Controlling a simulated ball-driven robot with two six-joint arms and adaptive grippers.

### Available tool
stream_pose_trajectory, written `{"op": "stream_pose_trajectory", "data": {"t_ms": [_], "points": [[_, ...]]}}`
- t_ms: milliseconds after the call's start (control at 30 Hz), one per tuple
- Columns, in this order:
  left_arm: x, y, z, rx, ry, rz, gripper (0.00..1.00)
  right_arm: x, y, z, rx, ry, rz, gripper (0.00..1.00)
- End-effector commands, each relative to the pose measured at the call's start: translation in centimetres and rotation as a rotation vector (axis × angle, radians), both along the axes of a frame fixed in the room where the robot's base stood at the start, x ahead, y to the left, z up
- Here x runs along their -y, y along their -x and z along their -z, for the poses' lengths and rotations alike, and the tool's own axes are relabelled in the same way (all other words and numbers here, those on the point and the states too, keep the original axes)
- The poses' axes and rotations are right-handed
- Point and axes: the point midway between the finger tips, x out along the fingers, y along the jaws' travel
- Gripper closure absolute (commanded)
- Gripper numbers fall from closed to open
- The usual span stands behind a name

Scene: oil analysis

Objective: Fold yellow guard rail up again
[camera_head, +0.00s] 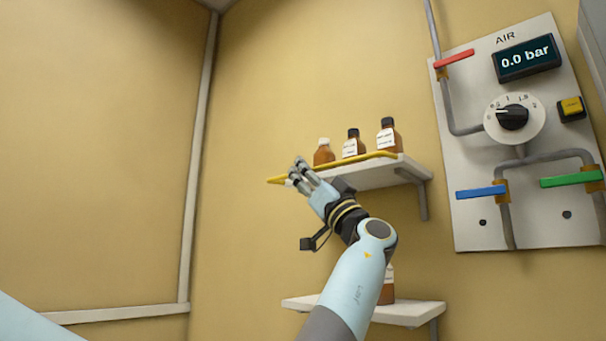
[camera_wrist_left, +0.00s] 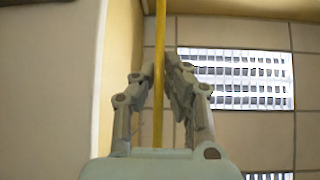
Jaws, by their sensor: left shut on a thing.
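The yellow guard rail (camera_head: 345,162) runs along the front of the upper wall shelf (camera_head: 375,178), in front of the bottles, and its left end reaches out past my gripper. My left gripper (camera_head: 297,172) is at the rail's left part and is shut on it. In the left wrist view the rail (camera_wrist_left: 159,60) passes lengthwise between the two fingers of the gripper (camera_wrist_left: 160,75). My fingers hide a short piece of the rail in the head view. My right gripper is in neither view.
Three brown bottles (camera_head: 353,145) stand on the upper shelf close behind the rail. A lower shelf (camera_head: 410,312) holds another bottle, partly behind my arm. An air panel (camera_head: 470,120) with coloured levers is on the right wall. The left side is free.

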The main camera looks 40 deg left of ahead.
Motion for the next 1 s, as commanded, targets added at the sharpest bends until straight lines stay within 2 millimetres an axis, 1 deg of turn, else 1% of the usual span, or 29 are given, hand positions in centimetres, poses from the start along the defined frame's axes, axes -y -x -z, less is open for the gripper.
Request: {"op": "stream_pose_trajectory", "data": {"t_ms": [267, 367, 700, 833, 1000], "points": [[0.1, 0.1, -1.1, -0.172, -0.015, 0.006, 1.0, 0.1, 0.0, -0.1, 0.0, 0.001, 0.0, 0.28], [0.0, 0.0, -1.8, -0.261, -0.022, 0.006, 1.0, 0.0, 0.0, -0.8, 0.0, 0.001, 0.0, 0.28], [0.1, -0.5, -3.9, -0.58, -0.048, 0.005, 1.0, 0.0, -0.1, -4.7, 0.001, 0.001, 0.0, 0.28], [0.1, -0.9, -4.4, -0.702, -0.056, 0.006, 1.0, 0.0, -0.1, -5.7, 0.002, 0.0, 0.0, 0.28], [0.1, -1.4, -4.9, -0.864, -0.067, 0.003, 1.0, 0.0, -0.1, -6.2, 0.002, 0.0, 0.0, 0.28]]}}
